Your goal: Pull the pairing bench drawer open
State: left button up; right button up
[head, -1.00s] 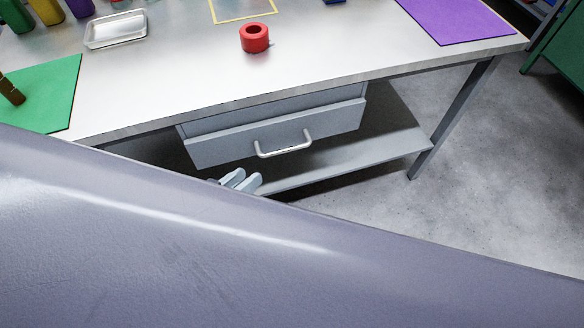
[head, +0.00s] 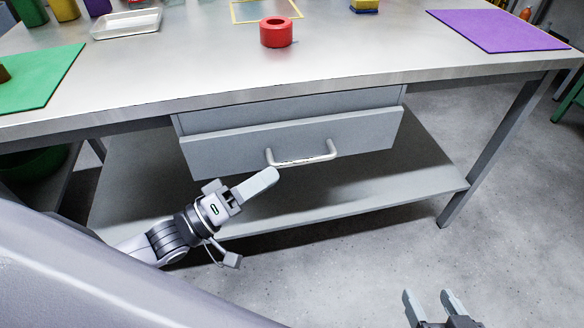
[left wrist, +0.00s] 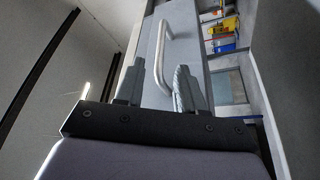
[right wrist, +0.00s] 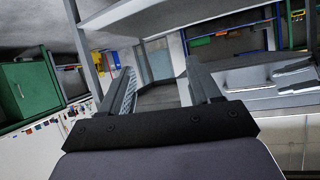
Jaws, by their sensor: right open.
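The grey bench drawer (head: 225,151) hangs under the metal bench top, its front facing me; I see no clear gap that shows it pulled out. Its pale bar handle (head: 325,157) runs across the middle of the front. My left gripper (head: 268,178) is just below and left of the handle, apart from it. In the left wrist view its fingers are spread, and the handle (left wrist: 158,48) shows beyond them, not clasped. My right gripper (head: 432,295) is open and empty low at the right, over the floor and away from the bench.
The bench top (head: 180,87) carries a red tape roll (head: 276,32), a metal tray (head: 127,23), a green mat (head: 38,80) and a purple mat (head: 497,30). A lower shelf (head: 395,190) lies below the drawer. A bench leg (head: 495,150) stands at right; the floor there is clear.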

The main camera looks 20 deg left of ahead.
aim_at(292, 164)
pick_arm(q)
jog(key=shift+b+x, duration=0.55)
jog(key=shift+x, duration=2.65)
grip_shut()
